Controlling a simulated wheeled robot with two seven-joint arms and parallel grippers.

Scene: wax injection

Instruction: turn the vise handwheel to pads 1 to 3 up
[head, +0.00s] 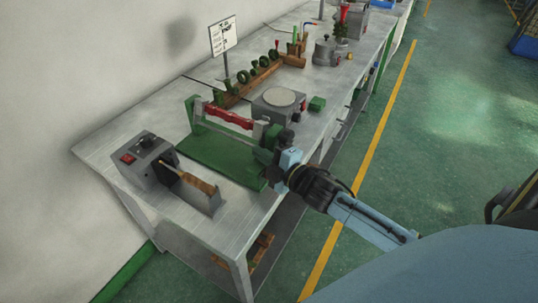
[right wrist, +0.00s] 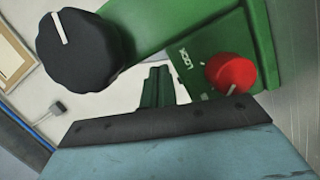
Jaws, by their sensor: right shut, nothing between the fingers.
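The green vise (head: 215,150) stands on the near part of the bench, with a red bar (head: 229,117) held across between its uprights. The black handwheel (right wrist: 85,48) fills the upper left of the right wrist view; its white mark points up, tilted slightly left. A red knob (right wrist: 230,72) sits beside a "LOCK" label on the green housing. My right gripper (right wrist: 158,88) is shut and empty, its fingers pointing into the gap between the handwheel and the red knob. In the head view, the right gripper (head: 280,160) is at the vise's right end. Pad numbers cannot be read.
A grey box with a red switch (head: 138,158) and a wooden-handled tool (head: 195,182) are left of the vise. The floor right of the bench is open.

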